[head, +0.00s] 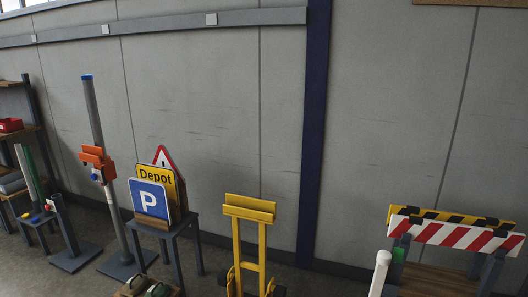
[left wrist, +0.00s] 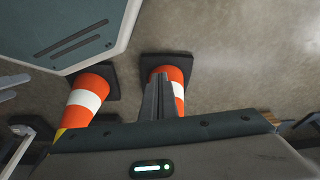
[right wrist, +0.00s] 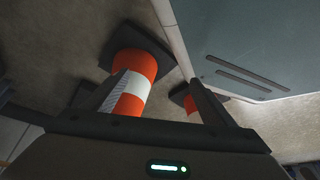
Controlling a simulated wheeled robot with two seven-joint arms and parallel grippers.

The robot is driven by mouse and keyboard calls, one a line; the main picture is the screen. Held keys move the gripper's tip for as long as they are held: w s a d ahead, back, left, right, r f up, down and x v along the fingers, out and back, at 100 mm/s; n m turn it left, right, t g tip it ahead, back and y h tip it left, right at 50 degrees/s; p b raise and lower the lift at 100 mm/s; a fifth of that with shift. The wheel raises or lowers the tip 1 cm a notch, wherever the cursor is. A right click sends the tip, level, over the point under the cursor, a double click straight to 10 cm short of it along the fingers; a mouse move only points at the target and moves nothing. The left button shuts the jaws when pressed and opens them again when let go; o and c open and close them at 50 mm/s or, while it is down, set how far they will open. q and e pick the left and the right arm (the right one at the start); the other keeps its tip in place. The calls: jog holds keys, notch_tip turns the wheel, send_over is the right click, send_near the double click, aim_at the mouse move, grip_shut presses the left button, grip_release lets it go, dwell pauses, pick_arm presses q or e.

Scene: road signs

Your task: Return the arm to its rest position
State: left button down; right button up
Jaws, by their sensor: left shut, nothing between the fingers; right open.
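Neither gripper nor arm can be made out in the head view. In the left wrist view my left gripper (left wrist: 158,98) has its two fingers together with nothing between them. It points down over the floor, in front of an orange and white cone (left wrist: 177,80). In the right wrist view my right gripper (right wrist: 152,92) has its fingers spread apart. Another view of an orange and white cone (right wrist: 133,80) shows beyond the gap between them, and I cannot tell how far below it stands.
A yellow trolley (head: 249,210) is in the middle, striped barriers (head: 455,236) at right.

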pick_arm(q)
jog(key=s+a+f, duration=0.1)
jog(key=s+f, duration=1.1)
jog(key=f, duration=0.2)
jog(key=shift+s+a+f, duration=0.2)
jog(key=shift+a+f, duration=0.1)
pick_arm(e)
jog(key=s+d+f+g, duration=0.1)
jog(key=s+d+f, duration=0.2)
jog(key=s, duration=0.4)
jog(key=shift+s+f+g+h, duration=0.2)
jog(key=shift+f+g+h, duration=0.1)
jog(key=shift+g, duration=0.1)
